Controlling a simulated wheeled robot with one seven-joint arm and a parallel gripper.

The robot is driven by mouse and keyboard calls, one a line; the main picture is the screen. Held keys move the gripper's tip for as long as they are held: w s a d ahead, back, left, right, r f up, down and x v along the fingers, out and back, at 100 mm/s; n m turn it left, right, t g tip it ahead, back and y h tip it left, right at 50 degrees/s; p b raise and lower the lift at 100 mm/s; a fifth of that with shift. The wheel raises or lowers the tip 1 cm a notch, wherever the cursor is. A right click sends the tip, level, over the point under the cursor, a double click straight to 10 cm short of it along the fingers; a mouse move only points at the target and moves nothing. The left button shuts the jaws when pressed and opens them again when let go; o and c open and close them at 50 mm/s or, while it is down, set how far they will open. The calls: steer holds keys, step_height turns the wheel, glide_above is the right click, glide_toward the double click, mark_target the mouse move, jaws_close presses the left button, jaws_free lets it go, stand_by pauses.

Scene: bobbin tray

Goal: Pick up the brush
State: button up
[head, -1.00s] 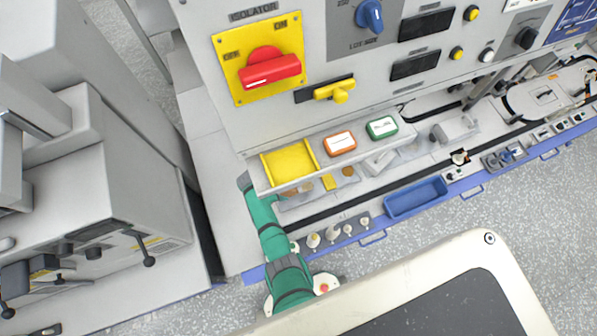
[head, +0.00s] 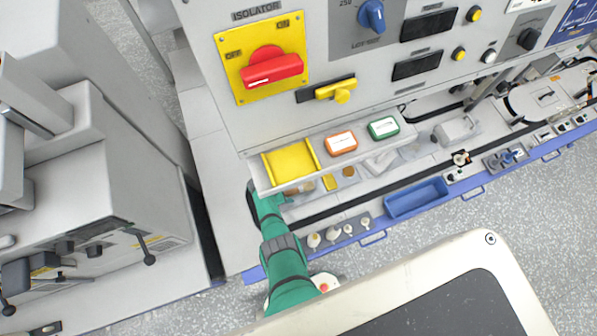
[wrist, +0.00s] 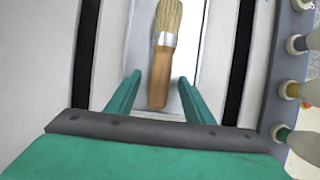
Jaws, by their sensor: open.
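The brush (wrist: 161,75) has a wooden handle, a metal band and pale bristles. In the wrist view it lies on a light grey tray (wrist: 203,55), handle end toward me and bristles away. My gripper (wrist: 160,76) is open. Its two green fingers stand on either side of the handle's near end, with visible gaps; whether they are at the brush's height I cannot tell. In the head view my green arm reaches in under the shelf. My gripper's tips and most of the brush are hidden there.
Dark rails run on both sides of the tray. A row of bobbins (wrist: 293,88) stands close on the right. In the head view, a shelf with a yellow tray (head: 290,163) overhangs my arm. A blue bin (head: 416,198) sits farther right.

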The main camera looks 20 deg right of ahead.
steer(key=shift+c, duration=0.5)
steer(key=c, duration=1)
steer(key=shift+c, duration=0.2)
steer(key=shift+r, duration=0.2)
